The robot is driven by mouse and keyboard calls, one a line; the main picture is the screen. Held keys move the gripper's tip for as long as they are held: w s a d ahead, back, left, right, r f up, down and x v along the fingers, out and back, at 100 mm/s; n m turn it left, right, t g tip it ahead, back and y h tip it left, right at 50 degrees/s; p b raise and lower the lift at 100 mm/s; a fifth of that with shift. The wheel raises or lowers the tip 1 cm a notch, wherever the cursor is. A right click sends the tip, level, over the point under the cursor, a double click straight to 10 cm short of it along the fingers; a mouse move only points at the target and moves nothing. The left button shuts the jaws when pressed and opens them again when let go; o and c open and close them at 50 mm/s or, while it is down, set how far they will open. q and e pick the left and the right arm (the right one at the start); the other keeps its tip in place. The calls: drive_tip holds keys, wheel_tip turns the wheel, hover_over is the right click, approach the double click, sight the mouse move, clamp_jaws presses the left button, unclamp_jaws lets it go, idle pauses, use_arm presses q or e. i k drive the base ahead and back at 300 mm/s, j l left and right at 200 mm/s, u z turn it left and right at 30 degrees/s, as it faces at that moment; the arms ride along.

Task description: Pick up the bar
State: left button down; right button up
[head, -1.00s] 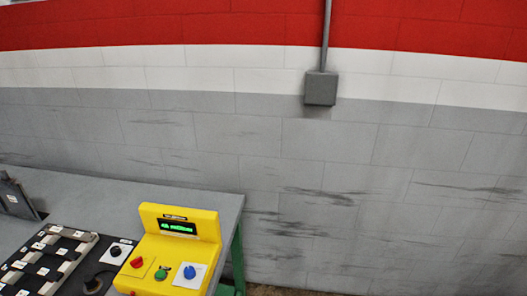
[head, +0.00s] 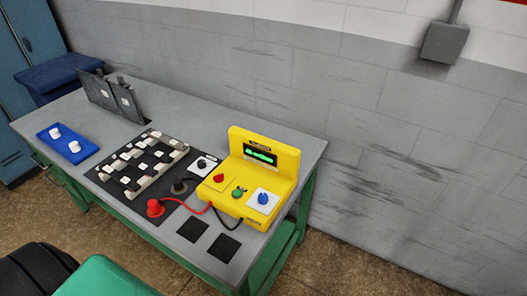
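Several pale, bar-like blocks with small white labels (head: 152,170) lie in rows on a black board (head: 112,190) on the grey-topped table (head: 215,112). They are small in the head view, and I cannot tell which one is the bar. Neither of my grippers is in view.
A yellow control box (head: 262,172) with knobs and a green display stands right of the board, with red and black leads. A blue tray (head: 50,132) holding two white pieces lies at the left. Dark upright plates (head: 112,97) stand at the back. Blue cabinets (head: 28,40) stand beyond.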

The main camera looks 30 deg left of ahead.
sight(173, 143)
drive_tip(key=u, duration=1.6)
drive_tip(key=z, duration=0.15)
drive_tip(key=j+z, duration=0.45)
drive_tip(key=j, duration=0.25)
drive_tip(key=j+z, duration=0.45)
drive_tip(key=j, duration=0.25)
